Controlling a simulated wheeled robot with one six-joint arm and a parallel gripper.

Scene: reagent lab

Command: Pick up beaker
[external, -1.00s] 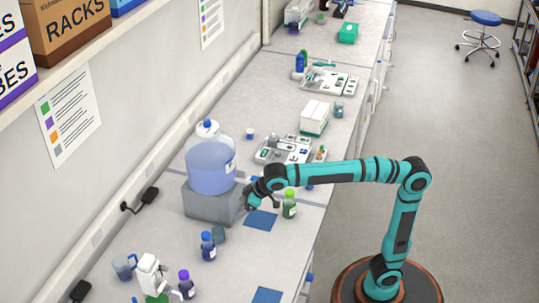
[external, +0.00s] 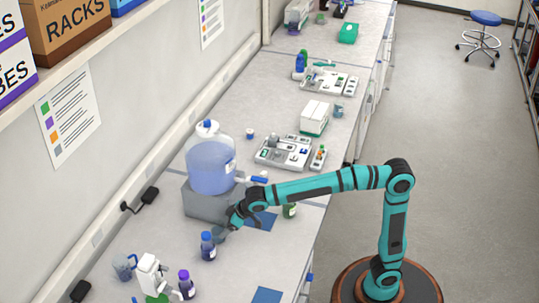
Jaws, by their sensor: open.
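A small grey-blue beaker (external: 219,237) stands on the bench beside a dark blue bottle (external: 208,247), in front of the grey block under the big carboy. My gripper (external: 228,227) is open and is right at the beaker from above and to the right, partly covering it. I cannot tell whether the fingers are around the beaker or only beside it, or whether they touch it.
The carboy (external: 211,165) on its grey block (external: 203,204) stands close behind my gripper. A green-capped bottle (external: 289,211) is partly behind my arm. A blue mat (external: 262,221) lies to the right. A purple-capped bottle (external: 186,285) stands nearer the front.

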